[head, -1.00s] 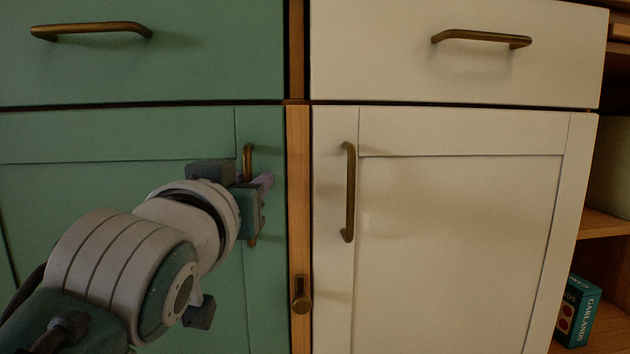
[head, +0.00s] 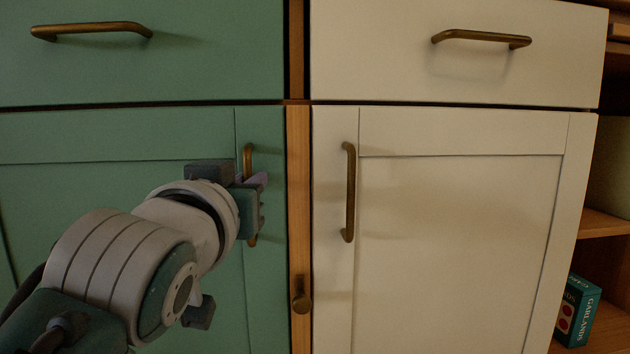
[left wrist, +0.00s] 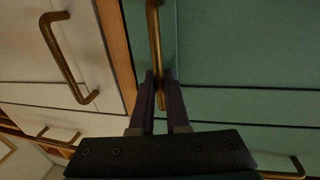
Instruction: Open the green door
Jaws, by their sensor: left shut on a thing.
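The green door (head: 90,190) is at the lower left in the head view and sits flush in the cabinet front. Its upright brass handle (head: 248,158) is near its right edge, partly hidden by my left gripper (head: 262,196). The left wrist view shows the same handle (left wrist: 154,40) running down between the two fingers of my left gripper (left wrist: 161,95). The left gripper is shut on this handle. My right gripper is in neither view.
A green drawer (head: 140,70) is above the door. A white door (head: 460,230) and white drawer (head: 400,75) are to the right. A brass knob (head: 302,296) projects from the wooden post (head: 299,200). Open shelves with a teal box (head: 578,310) stand far right.

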